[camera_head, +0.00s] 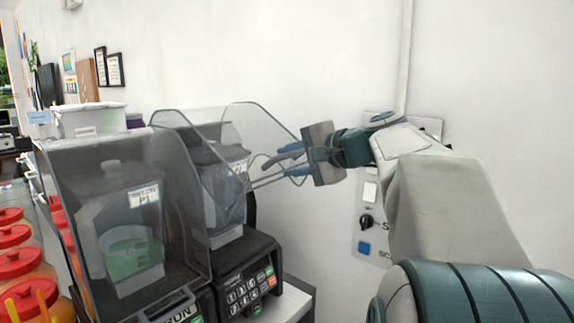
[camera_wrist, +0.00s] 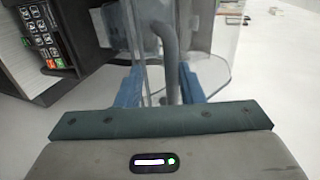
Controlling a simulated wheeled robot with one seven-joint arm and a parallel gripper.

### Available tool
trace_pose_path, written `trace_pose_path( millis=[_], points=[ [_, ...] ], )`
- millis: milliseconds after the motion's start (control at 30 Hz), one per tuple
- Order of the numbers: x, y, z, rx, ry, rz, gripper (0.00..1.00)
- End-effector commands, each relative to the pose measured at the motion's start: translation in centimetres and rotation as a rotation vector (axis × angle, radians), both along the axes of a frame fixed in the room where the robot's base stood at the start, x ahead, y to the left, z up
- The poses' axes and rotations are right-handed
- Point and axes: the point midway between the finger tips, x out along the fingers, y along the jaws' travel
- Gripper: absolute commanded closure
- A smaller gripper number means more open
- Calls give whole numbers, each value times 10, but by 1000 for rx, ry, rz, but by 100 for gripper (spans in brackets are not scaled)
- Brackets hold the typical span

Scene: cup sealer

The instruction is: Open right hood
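The right hood (camera_head: 262,122) is a clear, smoky shell around the right blender jug (camera_head: 222,185). Its rounded clear edge extends towards my gripper; I cannot tell how far it is tilted. In the wrist view the clear hood (camera_wrist: 215,62) spans the space ahead of my gripper. My gripper (camera_head: 278,165) reaches in from the right at the hood's right side. Its two blue fingers (camera_wrist: 160,88) are apart, with clear panel and a grey curved handle (camera_wrist: 168,45) seen between them. Contact with the hood is unclear.
The left hood (camera_head: 70,165) covers another jug, close on the left. The right blender's button panel (camera_head: 245,287) is below the hood. A wall panel with switches (camera_head: 368,215) is behind my arm. Red-lidded jars (camera_head: 20,262) stand at far left.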

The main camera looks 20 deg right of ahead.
Motion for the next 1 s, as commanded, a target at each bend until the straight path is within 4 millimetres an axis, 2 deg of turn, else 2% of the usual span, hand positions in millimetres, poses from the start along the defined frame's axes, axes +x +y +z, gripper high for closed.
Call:
trace_pose_path(
  millis=[267,1000],
  points=[
    [0,3,2,1,0,5,66],
    [-15,-7,53,-1,0,1,66]
  ],
)
